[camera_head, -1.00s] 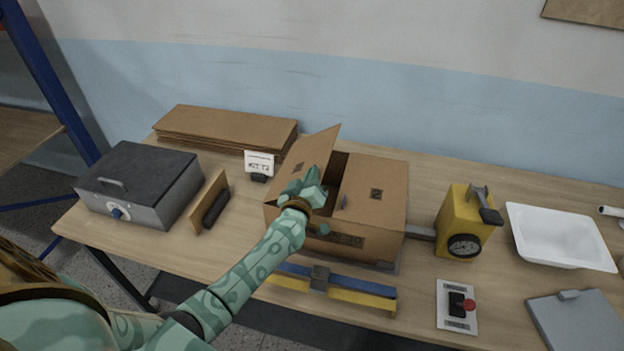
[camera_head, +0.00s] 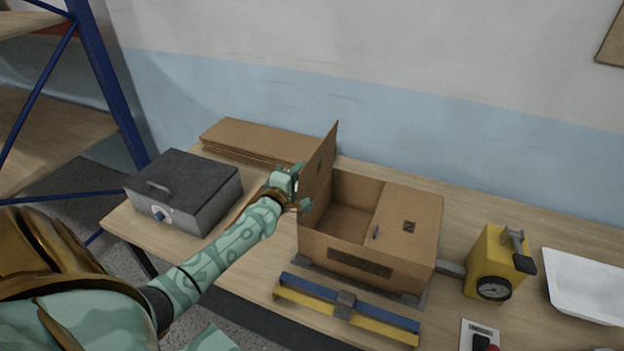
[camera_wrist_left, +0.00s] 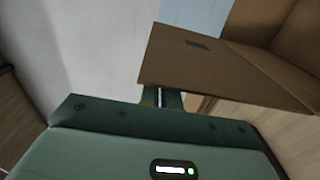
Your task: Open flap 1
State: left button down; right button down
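The cardboard box (camera_head: 330,240) stands on the table, and part of its inside shows. Its left flap (camera_head: 321,165) stands up steeply; its right flap (camera_head: 412,222) lies flat over the right part. Which flap is flap 1 I cannot read. My left gripper (camera_head: 299,190) is at the outer left side of the raised flap, close to it or touching. In the left wrist view a cardboard panel (camera_wrist_left: 215,70) is just beyond the fingers (camera_wrist_left: 161,98), which look close together with nothing seen between them. My right gripper is out of view.
A grey metal case (camera_head: 185,190) is at the left, flat cardboard sheets (camera_head: 255,142) behind. A blue and yellow bar (camera_head: 345,305) lies in front of the box. A yellow device with a dial (camera_head: 495,265) and a white tray (camera_head: 585,285) are to the right.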

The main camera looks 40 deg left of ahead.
pick_arm(q)
jog(key=shift+n, duration=0.7)
jog(key=shift+s+a+f+b, duration=0.2)
jog(key=shift+a+b, duration=0.1)
jog(key=shift+a, duration=0.4)
jog(key=shift+s+a+f+b, duration=0.15)
jog(key=shift+a+b, duration=0.1)
jog(key=shift+a, duration=0.45)
jog(key=shift+s+a+f+b, duration=0.1)
jog(key=shift+s+a+b, duration=0.15)
jog(key=shift+a, duration=0.45)
jog(key=c, duration=1.6)
grip_release()
jog(key=shift+a, duration=0.1)
